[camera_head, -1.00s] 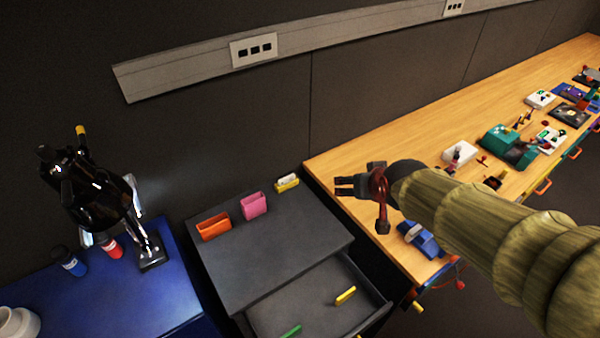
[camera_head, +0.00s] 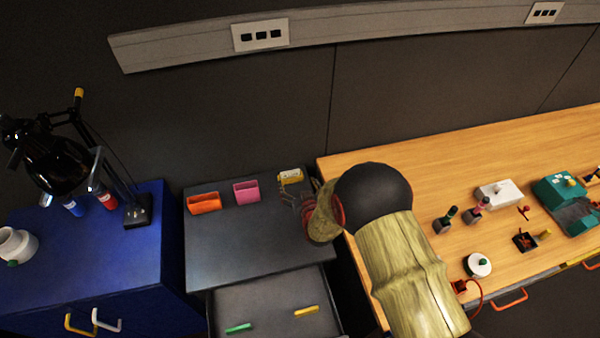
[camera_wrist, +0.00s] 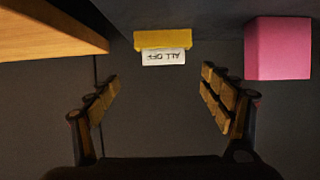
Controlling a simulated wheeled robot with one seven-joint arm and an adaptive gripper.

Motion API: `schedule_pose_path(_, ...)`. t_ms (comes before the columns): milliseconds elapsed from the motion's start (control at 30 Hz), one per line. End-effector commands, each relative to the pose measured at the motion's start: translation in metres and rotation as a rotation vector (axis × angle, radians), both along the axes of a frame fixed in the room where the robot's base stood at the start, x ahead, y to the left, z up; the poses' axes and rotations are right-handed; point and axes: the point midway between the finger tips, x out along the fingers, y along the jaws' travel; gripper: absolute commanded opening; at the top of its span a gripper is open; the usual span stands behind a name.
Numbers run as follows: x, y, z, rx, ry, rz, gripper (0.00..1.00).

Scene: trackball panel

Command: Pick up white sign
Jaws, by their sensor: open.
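In the head view my gripper (camera_head: 296,200) is just in front of the sign, partly hidden by my wrist.
A pink holder (camera_wrist: 278,48) stands beside the sign, with an orange holder (camera_head: 204,203) farther left. The wooden bench (camera_head: 410,150) edge is close on the right. Below, an open drawer (camera_head: 265,310) holds a green and a yellow item.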

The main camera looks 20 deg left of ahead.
Motion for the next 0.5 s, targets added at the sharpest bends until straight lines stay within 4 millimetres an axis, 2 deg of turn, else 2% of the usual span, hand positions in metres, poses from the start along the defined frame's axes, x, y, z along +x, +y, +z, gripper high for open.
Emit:
schedule_pose_path(333, 0.022, 0.021, -0.014, 0.002, -0.002, 0.001, 0.80)
schedule_pose_path(500, 0.037, 0.040, -0.022, 0.002, -0.002, 0.001, 0.80)
